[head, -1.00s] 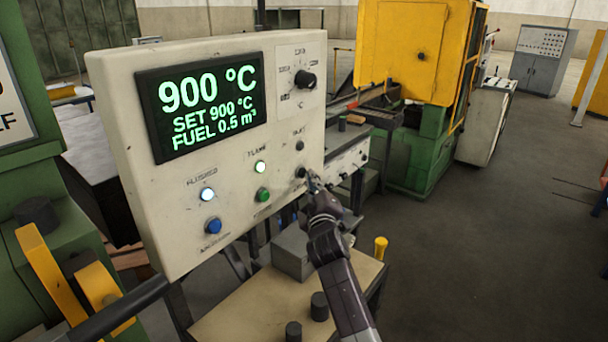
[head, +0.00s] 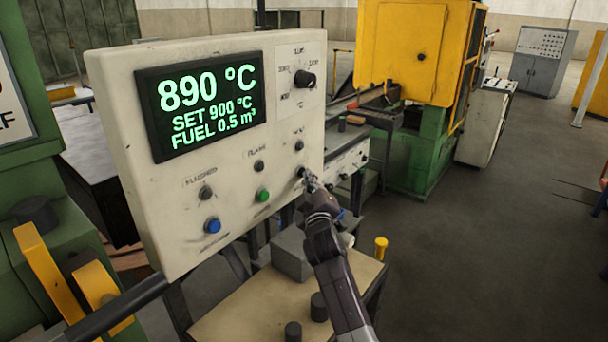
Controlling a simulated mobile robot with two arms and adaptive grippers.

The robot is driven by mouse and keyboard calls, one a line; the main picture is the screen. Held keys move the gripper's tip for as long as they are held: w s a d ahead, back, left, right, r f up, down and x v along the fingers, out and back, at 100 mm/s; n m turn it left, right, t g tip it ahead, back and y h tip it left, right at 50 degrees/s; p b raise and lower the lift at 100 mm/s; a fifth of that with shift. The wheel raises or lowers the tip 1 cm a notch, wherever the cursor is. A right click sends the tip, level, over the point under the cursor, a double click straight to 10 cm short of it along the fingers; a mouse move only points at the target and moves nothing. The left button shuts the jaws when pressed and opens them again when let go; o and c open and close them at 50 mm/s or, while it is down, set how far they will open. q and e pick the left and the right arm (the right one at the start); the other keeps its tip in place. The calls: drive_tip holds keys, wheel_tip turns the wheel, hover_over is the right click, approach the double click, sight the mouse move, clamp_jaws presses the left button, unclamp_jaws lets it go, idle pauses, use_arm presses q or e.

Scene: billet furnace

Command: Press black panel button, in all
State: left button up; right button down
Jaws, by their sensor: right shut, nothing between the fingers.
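The cream control panel (head: 125,120) stands at the left. Its screen (head: 205,103) reads 890 °C, SET 900 °C, FUEL 0.5 m³. The black button (head: 301,171) is at the panel's lower right. My right gripper (head: 311,182) is shut and empty, its tips at or very close to the black button; I cannot tell whether they touch. A green button (head: 262,195) and a blue button (head: 212,225) sit to its left. The lamps above the blue button (head: 205,192) and the green button (head: 259,166) are dark. My left gripper is not in view.
A workbench (head: 235,310) below the panel holds a grey block (head: 290,254), dark cylinders (head: 319,306) and a yellow-topped piece (head: 381,247). A yellow and green machine (head: 415,60) stands behind. The floor at the right is mostly clear.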

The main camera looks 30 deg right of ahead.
drive_tip(key=shift+s+d+p, duration=0.25)
drive_tip(key=shift+s+p, duration=0.3)
drive_tip(key=shift+s, duration=0.2)
drive_tip(key=s+p, duration=0.1)
drive_tip(key=s+d, duration=0.1)
drive_tip(key=s, duration=0.1)
drive_tip(key=s+d+p, duration=0.1)
drive_tip(key=shift+s+p, duration=0.3)
drive_tip(key=shift+p, duration=0.05)
idle(0.7)
